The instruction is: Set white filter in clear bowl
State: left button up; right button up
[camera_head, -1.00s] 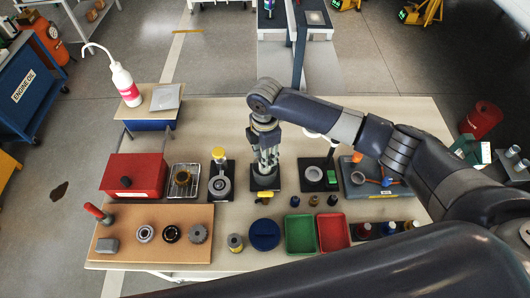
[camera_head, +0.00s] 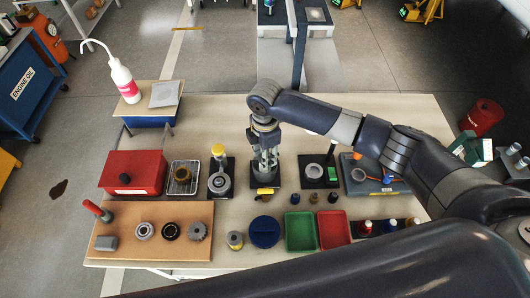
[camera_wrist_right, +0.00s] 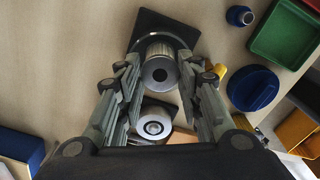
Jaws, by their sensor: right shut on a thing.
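My right gripper (camera_head: 266,165) points down over a black square base (camera_head: 288,183) in the middle of the table. In the wrist view its fingers (camera_wrist_right: 157,72) are shut on a pale grey-white cylinder with a dark hole in its end, the white filter (camera_wrist_right: 158,76). A curved clear rim, seemingly the clear bowl (camera_wrist_right: 172,38), shows just beyond the filter, above the black base. The fingers and filter hide most of the bowl, so I cannot tell how deep the filter sits. My left gripper is not in view.
A stand with a grey round part and yellow top (camera_head: 218,150) is close on the left. A yellow piece (camera_wrist_right: 213,74) and a blue disc (camera_head: 264,232) lie in front. Green (camera_head: 300,231) and red (camera_head: 333,229) trays are at front right.

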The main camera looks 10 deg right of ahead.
jog(key=shift+f, duration=0.65)
jog(key=o, duration=1.1)
notch_tip(320, 180, up, 7)
jog(key=p, duration=0.7)
dwell(0.5)
